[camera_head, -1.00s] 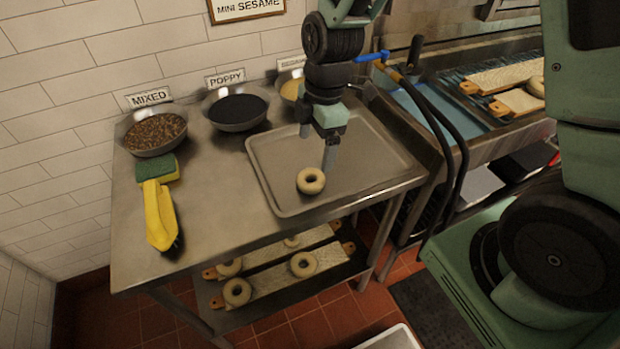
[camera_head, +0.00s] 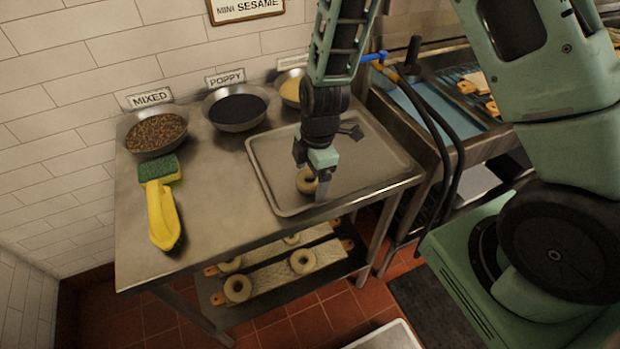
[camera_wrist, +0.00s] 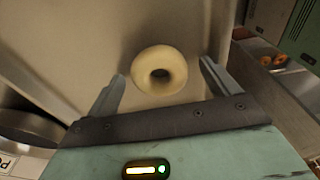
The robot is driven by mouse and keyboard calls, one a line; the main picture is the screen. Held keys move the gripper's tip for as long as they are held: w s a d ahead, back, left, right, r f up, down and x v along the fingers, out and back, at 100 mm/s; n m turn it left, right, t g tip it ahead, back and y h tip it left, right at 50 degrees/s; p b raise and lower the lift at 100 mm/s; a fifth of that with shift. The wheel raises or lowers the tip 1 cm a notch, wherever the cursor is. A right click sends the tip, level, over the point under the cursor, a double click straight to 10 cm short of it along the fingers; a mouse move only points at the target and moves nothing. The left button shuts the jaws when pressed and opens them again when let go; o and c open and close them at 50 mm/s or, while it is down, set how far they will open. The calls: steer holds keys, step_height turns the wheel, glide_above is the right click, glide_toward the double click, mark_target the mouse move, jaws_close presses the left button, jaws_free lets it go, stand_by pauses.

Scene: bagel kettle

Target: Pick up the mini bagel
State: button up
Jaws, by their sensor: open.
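The mini bagel (camera_head: 305,183) is a pale ring lying on the metal tray (camera_head: 275,196) on the steel table. In the head view my gripper (camera_head: 312,192) is down over it and hides part of it. There is a gap on each side between finger and bagel. Nothing is held. I cannot tell the exact height of the fingertips above the tray.
Bowls marked mixed (camera_head: 156,133) and poppy (camera_head: 235,108), and a third bowl (camera_head: 290,88), stand along the wall. More bagels (camera_head: 238,289) sit on boards below. A black hose (camera_head: 452,130) stands right of the tray.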

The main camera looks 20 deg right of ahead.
steer(key=c, duration=1.1)
steer(key=shift+o, duration=0.2)
steer(key=shift+r, duration=0.1)
step_height(320, 180, up, 10)
steer(key=b, duration=0.1)
